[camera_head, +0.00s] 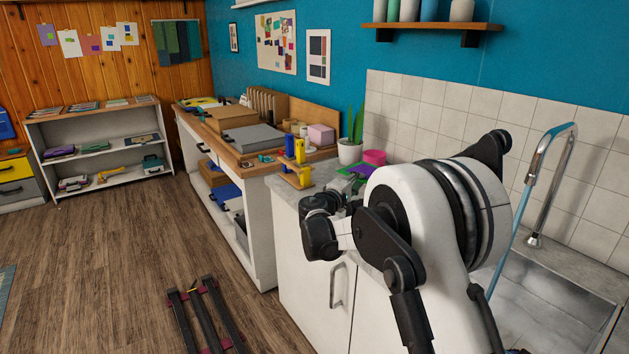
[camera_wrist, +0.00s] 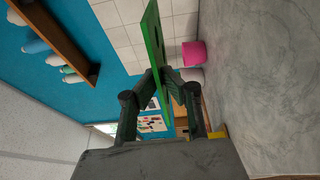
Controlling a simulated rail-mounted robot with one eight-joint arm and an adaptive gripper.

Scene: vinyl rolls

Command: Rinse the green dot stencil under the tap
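My gripper (camera_wrist: 163,75) is shut on the green stencil (camera_wrist: 153,38), a thin flat plate seen nearly edge-on in the wrist view, with dark holes in it. The plate is clear of the grey counter. In the head view, a green patch (camera_head: 361,169), probably the stencil, shows above the counter by the pink pot; my arm hides most of my gripper. The chrome tap (camera_head: 552,150) stands far right over the sink (camera_head: 560,292). A pale blue line runs down from its spout, looking like running water. My gripper is well left of the tap.
A pink pot (camera_head: 374,157) and a potted plant (camera_head: 350,150) stand at the counter's back. Yellow and blue tools (camera_head: 297,150) stand at the left. A tiled wall (camera_head: 440,110) backs the counter; a shelf (camera_head: 432,26) with bottles hangs above.

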